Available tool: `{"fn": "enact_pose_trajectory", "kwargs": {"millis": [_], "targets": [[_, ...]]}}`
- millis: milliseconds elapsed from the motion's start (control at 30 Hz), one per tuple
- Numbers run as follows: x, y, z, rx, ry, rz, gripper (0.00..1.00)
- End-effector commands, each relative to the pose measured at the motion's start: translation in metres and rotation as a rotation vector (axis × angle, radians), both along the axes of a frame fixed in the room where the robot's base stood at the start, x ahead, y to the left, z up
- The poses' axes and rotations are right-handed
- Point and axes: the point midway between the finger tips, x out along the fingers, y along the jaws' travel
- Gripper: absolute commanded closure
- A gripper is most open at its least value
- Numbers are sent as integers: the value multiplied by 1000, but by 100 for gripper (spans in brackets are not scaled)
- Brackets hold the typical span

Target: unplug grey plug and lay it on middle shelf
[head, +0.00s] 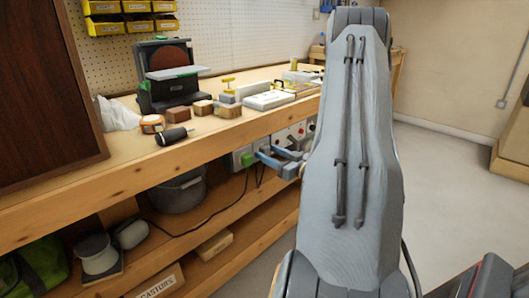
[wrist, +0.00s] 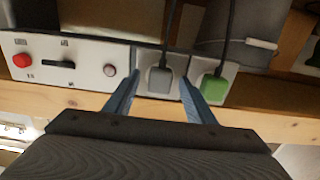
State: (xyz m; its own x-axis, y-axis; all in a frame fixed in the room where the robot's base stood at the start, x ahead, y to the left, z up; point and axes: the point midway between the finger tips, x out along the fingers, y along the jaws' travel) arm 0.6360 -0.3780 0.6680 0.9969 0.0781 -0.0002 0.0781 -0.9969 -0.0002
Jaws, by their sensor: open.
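The grey plug (wrist: 160,80) sits in a white socket plate, with its dark cord running to the top of the wrist view. My gripper (wrist: 160,78) is open, with one blue finger on each side of the grey plug; I cannot tell whether they touch it. In the head view my gripper (head: 279,157) is at the bench front beside the green plug (head: 247,159), and the grey plug is not distinct. A wooden shelf (head: 205,228) runs under the bench; which shelf counts as middle is unclear.
A grey pot (head: 179,190) stands under the bench, with a dark cable trailing near it. A wooden block (head: 215,244) and a castors box (head: 160,284) lie low down. A control panel (wrist: 65,62) with a red button adjoins the sockets. Tools crowd the bench top.

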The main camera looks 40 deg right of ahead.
Motion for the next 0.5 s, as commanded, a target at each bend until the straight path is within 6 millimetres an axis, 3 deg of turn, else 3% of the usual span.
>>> {"fn": "enact_pose_trajectory", "kwargs": {"millis": [500], "targets": [[0, 0, 0, 0, 0, 0, 50]]}}
